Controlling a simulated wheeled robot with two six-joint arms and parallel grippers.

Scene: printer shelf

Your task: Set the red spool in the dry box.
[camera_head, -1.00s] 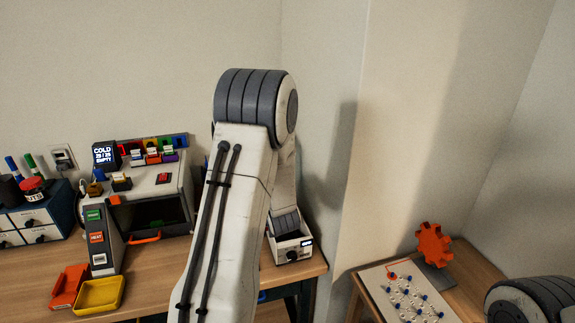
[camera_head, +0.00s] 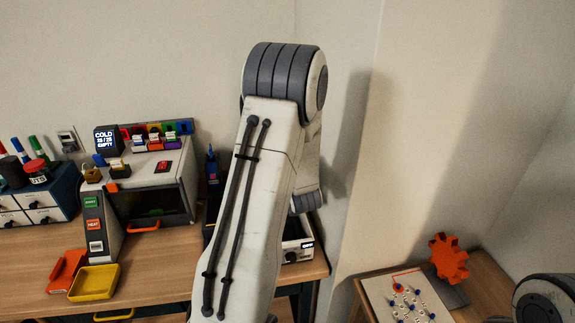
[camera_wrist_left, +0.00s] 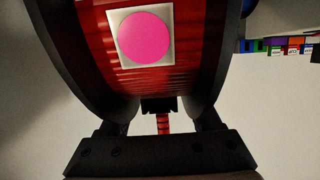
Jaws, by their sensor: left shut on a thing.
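The red spool (camera_wrist_left: 160,75) fills the upper part of the left wrist view. It has red filament, dark flanges and a pink round sticker on a white square. My left gripper (camera_wrist_left: 160,108) is shut on it and holds it off any surface there. In the head view my left arm's large links hide both the gripper and the spool. A low white box (camera_head: 296,250) with a knob and small display, partly hidden behind my arm, may be the dry box; I cannot tell for sure. My right gripper is out of view.
A grey machine (camera_head: 160,190) with a dark window and orange handle stands left of my arm, with small coloured items on top. A yellow tray (camera_head: 95,283) and orange piece lie in front. A side table at right holds an orange gear (camera_head: 448,258) and pegboard (camera_head: 385,295).

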